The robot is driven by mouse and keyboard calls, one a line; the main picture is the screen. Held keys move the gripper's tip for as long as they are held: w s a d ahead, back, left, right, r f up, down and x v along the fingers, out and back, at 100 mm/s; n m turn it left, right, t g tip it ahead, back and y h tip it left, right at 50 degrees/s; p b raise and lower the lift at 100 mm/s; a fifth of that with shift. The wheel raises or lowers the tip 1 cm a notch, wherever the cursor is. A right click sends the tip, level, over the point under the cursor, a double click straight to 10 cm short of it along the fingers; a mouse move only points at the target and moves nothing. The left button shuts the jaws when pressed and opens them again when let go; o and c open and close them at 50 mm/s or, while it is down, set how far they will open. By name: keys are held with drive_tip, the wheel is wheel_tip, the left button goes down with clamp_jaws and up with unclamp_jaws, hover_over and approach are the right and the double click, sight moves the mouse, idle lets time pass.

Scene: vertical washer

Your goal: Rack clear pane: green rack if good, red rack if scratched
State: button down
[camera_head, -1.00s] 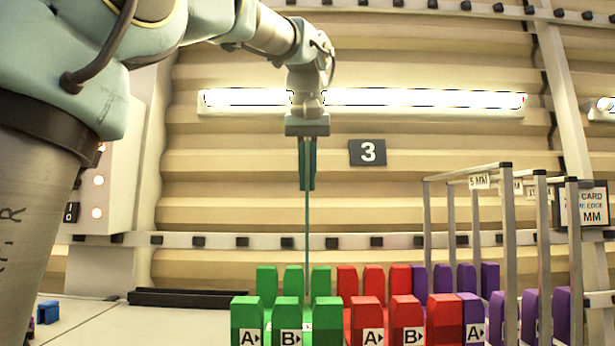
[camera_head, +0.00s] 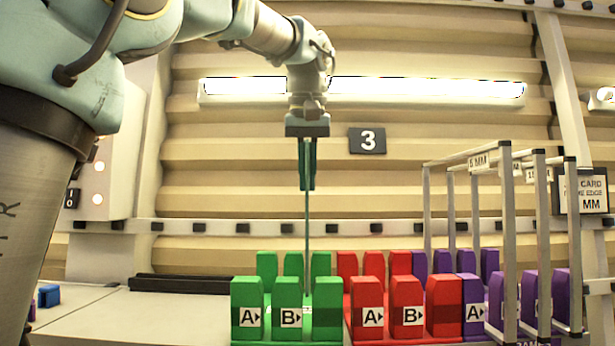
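My gripper (camera_head: 307,180) hangs pointing down above the green rack, with its fingers together. A thin upright pane (camera_head: 307,225), seen edge-on as a dark green line, runs down from between the fingers. Its lower end goes behind or between the posts of the green rack (camera_head: 247,310), near the slot right of the B post. I cannot tell whether it is seated. The red rack (camera_head: 407,310) stands just right of the green one, also with A and B labels. Its slots look empty. Any scratch on the pane cannot be seen at this angle.
Purple racks (camera_head: 474,310) stand right of the red one, next to tall grey metal frames (camera_head: 508,230) with size labels. A black rail (camera_head: 185,284) lies at the back left. A blue block (camera_head: 49,295) sits at far left. The left tabletop (camera_head: 100,320) is mostly clear.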

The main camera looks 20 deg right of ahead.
drive_tip(key=shift+f+b, duration=1.7)
drive_tip(key=shift+f, duration=0.5)
drive_tip(key=shift+f+b, duration=0.55)
drive_tip(key=shift+f, duration=0.25)
idle(0.7)
drive_tip(key=c, duration=0.9)
unclamp_jaws()
drive_tip(key=shift+f, duration=0.15)
drive_tip(key=v, duration=1.1)
drive_tip(key=shift+p, duration=0.4)
